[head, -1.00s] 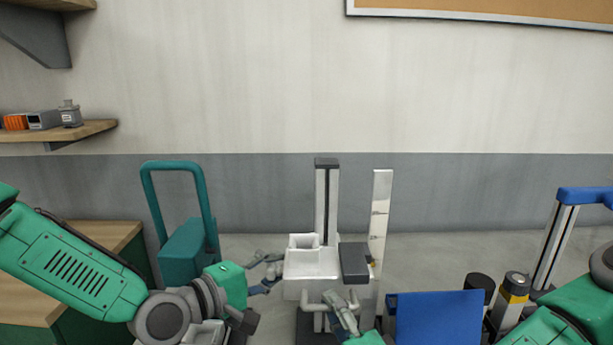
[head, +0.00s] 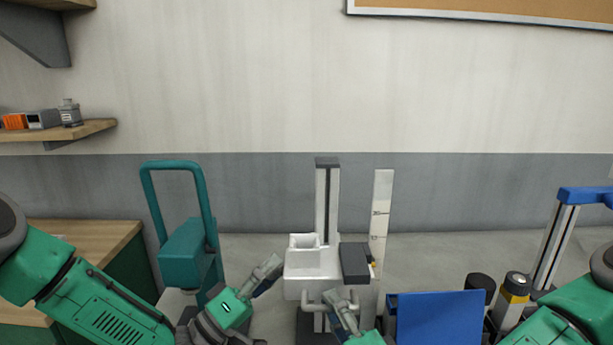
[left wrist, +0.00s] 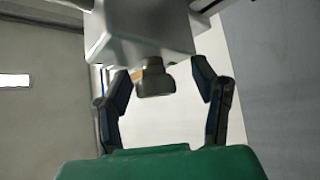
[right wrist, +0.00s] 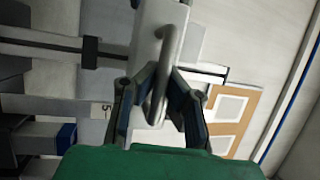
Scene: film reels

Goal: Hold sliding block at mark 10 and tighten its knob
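The white sliding block (head: 312,262) sits on an upright post (head: 327,205) with a dark slot. A dark grey piece (head: 354,262) is at its right side. A tall ruler (head: 381,205) stands to the right; its numbers are too small to read surely. My left gripper (head: 272,268) is open at the block's left side. In the left wrist view the dark round knob (left wrist: 155,82) lies between its spread fingers, not gripped. My right gripper (head: 337,298) is at the block's front handle (head: 316,301). In the right wrist view its fingers close around the handle bar (right wrist: 161,85).
A teal framed stand (head: 185,245) is left of the post, near a wooden-topped cabinet (head: 85,238). A blue panel (head: 440,318), dark and yellow cylinders (head: 514,289) and a blue-topped frame (head: 585,194) are at the right.

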